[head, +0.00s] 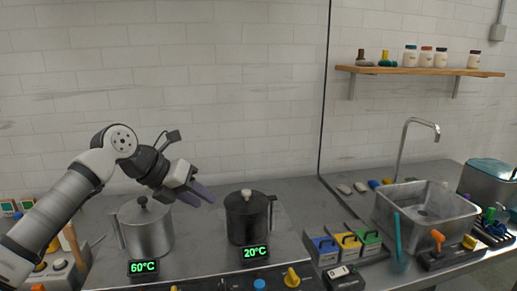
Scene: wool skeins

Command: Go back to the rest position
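My gripper (197,193) is in the air above the counter, between a steel pot and a black pot. Its purple-grey fingers point down and to the right. They look empty, with a narrow gap that is hard to judge at this angle. My arm reaches in from the lower left. The steel pot (147,232) with a lid stands to the left, below the wrist. The black pot (248,220), lidded with a pale knob, stands to the right of the fingertips, apart from them.
Displays read 60°C (143,267) and 20°C (255,252) before the pots. Blue, yellow and green bins (348,243), a steel basin (425,211) and a tap (407,145) stand to the right. A wall shelf (420,71) holds jars. The air above the black pot is free.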

